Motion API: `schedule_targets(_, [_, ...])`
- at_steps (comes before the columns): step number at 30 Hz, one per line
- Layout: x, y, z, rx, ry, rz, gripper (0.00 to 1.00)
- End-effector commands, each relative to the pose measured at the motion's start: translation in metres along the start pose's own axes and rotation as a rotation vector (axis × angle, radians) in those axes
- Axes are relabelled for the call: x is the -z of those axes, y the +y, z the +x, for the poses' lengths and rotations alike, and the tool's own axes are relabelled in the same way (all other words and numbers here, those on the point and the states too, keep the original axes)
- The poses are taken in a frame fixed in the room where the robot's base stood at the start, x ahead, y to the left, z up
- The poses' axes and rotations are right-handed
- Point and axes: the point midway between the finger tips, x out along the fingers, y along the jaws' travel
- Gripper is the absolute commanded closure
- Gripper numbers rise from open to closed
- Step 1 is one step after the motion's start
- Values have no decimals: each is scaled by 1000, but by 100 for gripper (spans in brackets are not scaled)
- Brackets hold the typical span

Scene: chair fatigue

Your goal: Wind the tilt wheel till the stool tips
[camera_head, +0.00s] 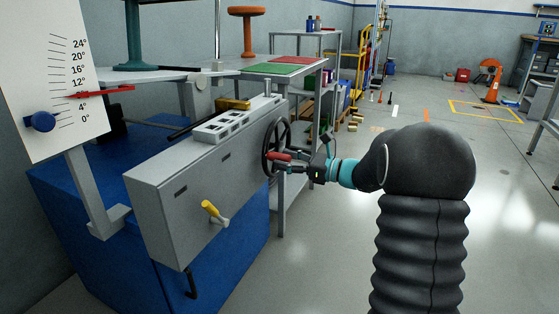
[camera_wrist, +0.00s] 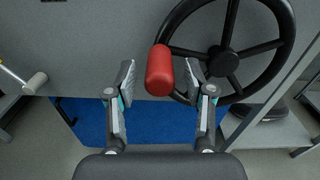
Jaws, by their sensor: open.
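The tilt wheel is a black spoked handwheel (camera_head: 275,146) on the end of the grey machine housing. In the wrist view the wheel (camera_wrist: 279,47) fills the upper right, and its red handle (camera_wrist: 159,70) stands out from the rim at the left. My gripper (camera_wrist: 158,80) is open, with one finger on each side of the red handle and gaps showing. In the head view my gripper (camera_head: 283,163) is at the wheel's near side. The stool (camera_head: 135,40), with a dark green column and base, stands on the plate at upper left; its top is cut off.
A white dial board (camera_head: 60,75) has a red pointer (camera_head: 100,92) between 4° and 12°. A yellow-handled lever (camera_head: 212,210) sticks out of the housing front. A grey shelf table stands behind the wheel. Open floor lies at right.

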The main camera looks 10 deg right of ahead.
Motion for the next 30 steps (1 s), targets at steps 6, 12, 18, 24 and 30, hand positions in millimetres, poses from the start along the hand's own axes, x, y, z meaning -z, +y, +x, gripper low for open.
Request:
schedule_targets(6, [0,0,19,-1,0,0,47])
schedule_targets(12, [0,0,22,0,0,0,47])
schedule_targets(18, [0,0,22,0,0,0,62])
schedule_targets(24, [0,0,22,0,0,0,100])
schedule_targets(30, [-2,0,22,0,0,5,100])
